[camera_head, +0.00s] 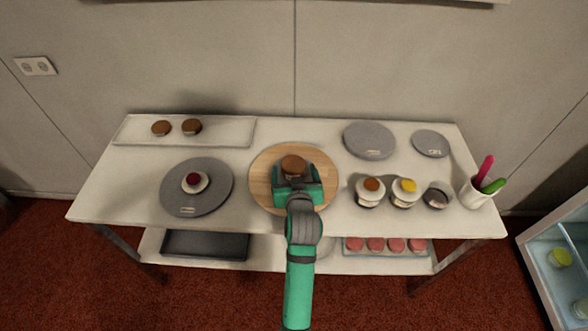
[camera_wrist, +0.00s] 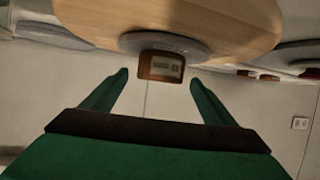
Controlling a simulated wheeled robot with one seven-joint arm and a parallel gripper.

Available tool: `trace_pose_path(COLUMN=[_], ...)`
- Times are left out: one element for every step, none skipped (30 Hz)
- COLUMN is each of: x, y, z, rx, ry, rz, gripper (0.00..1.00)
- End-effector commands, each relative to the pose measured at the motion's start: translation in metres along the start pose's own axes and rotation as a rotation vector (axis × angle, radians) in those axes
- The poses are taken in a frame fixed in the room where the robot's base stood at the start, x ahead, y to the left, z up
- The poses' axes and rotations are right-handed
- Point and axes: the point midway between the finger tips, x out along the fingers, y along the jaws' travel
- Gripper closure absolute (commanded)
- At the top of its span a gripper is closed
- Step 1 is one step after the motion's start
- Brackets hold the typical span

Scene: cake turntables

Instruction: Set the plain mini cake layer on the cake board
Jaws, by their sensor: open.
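A brown mini cake layer (camera_head: 293,162) is over the round wooden turntable (camera_head: 262,177) in the middle of the table. In the wrist view, which looks upside down, the brown layer (camera_wrist: 160,66) rests against a small grey disc, probably the cake board (camera_wrist: 190,46), on the wooden turntable (camera_wrist: 225,22). A pale label shows on the layer's side. My gripper (camera_head: 297,180) is open at the layer's near side. In the wrist view, my gripper's fingertips (camera_wrist: 160,76) are apart, one on each side of the layer, with gaps visible.
A white tray (camera_head: 223,131) holds two brown layers. A grey turntable (camera_head: 175,203) bears a red-topped cake (camera_head: 195,182). At right stand grey discs (camera_head: 369,140), brown-topped (camera_head: 370,187) and yellow-topped (camera_head: 405,190) items, a metal cup (camera_head: 437,196) and a utensil cup (camera_head: 473,194).

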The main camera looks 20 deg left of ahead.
Motion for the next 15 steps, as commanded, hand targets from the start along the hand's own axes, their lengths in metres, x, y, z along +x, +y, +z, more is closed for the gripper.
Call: trace_pose_path(x=[-0.01,-0.016,-0.025,-0.031,-0.037,-0.045,-0.051,-0.057,-0.064,-0.069,-0.074,-0.08,-0.083,-0.087,-0.09], y=[0.001,0.001,0.001,0.001,0.001,0.0,0.0,0.0,0.0,0.0,0.0,0.0,0.0,0.0,0.0], z=[0.0,0.001,0.0,0.0,0.001,0.0,0.0,0.0,0.0,0.0,0.0,0.0,0.0,0.0,0.0], rx=[0.0,0.0,0.0,0.0,0.0,0.0,0.0,0.0,0.0,0.001,0.0,0.0,0.0,0.0,0.0], ry=[0.001,0.001,0.001,0.001,0.001,0.001,0.0,0.001,0.001,0.001,0.0,0.0,0.0,0.001,0.001], rz=[0.001,0.002,0.002,0.002,0.002,0.001,0.001,0.0,0.0,0.0,0.0,0.0,0.001,0.001,0.001], gripper=[0.2,0.2,0.2,0.2,0.2,0.2,0.2,0.2,0.2,0.2,0.2,0.2,0.2,0.2,0.2])
